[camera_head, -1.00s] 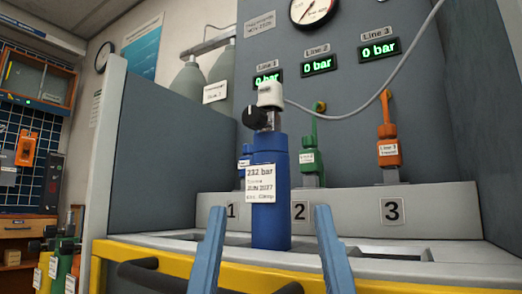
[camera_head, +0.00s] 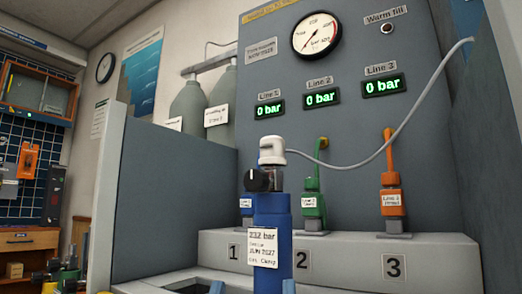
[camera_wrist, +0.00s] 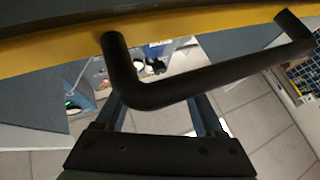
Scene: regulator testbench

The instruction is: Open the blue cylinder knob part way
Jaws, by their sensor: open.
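The blue cylinder (camera_head: 271,230) stands upright at the bench, with a paper label reading 232 bar (camera_head: 263,250). Its black knob (camera_head: 258,180) sits on the left of the valve, under a white cap-like connector (camera_head: 271,151) with a grey hose. My gripper (camera_head: 252,288) shows only as two blue fingertips at the bottom edge, spread apart and below the knob. In the wrist view my gripper (camera_wrist: 160,108) is open, its fingers partly hidden behind a black bar handle (camera_wrist: 190,88). The cylinder is not recognisable there.
A grey step (camera_head: 340,260) with numbers 1, 2 and 3 stands behind. Green (camera_head: 313,200) and orange (camera_head: 391,200) valves rise from it. Three displays read 0 bar below a round gauge (camera_head: 316,35). A grey side wall (camera_head: 180,195) stands left.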

